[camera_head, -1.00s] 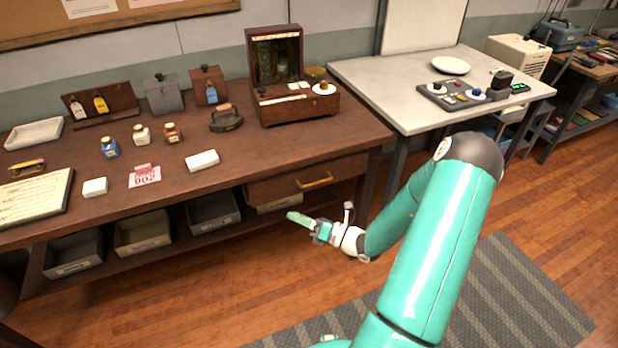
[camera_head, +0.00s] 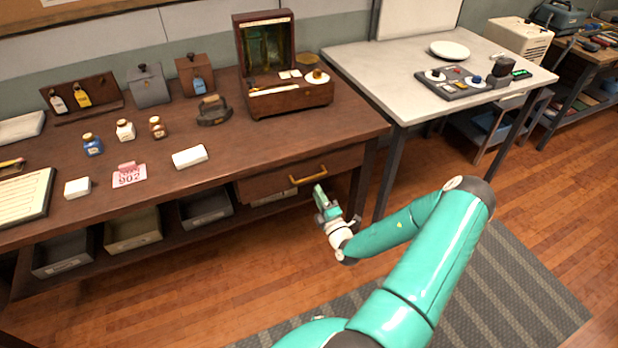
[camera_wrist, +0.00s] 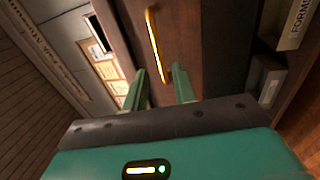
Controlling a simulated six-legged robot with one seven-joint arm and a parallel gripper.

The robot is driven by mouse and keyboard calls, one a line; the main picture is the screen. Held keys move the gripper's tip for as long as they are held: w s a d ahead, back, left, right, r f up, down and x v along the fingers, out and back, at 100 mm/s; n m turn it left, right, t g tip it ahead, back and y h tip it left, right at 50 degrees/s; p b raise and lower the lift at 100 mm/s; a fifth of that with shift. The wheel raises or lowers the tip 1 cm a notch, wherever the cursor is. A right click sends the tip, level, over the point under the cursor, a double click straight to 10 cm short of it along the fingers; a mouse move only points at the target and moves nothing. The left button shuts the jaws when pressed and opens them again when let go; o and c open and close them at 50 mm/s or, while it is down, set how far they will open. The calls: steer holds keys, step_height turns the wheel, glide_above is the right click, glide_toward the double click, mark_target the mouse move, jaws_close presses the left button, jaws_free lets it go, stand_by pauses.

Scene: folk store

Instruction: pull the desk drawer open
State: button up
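The desk drawer (camera_head: 272,184) is a dark wood front under the right end of the brown desk. It looks shut in the head view. Its brass bar handle (camera_head: 308,174) runs along the front. In the wrist view the handle (camera_wrist: 155,45) stands ahead of my gripper, slanting steeply across the drawer front (camera_wrist: 175,30). My gripper (camera_head: 319,193) is just below and in front of the handle. In the wrist view its two green fingers (camera_wrist: 160,88) are apart, with nothing between them. The handle's near end lies just beyond the fingertips, and I see no contact.
Grey and olive bins (camera_head: 134,230) stand on the shelf below the desk. The desk top (camera_head: 240,145) bears bottles, an iron and an open wooden box (camera_head: 290,95). A white table (camera_head: 400,85) stands at the right. The floor in front is clear, with a striped mat (camera_head: 500,270).

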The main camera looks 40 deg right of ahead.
mark_target(310, 177)
steer(key=x, duration=0.7)
steer(key=shift+w+d, duration=0.1)
steer(key=shift+w, duration=0.2)
jaws_close()
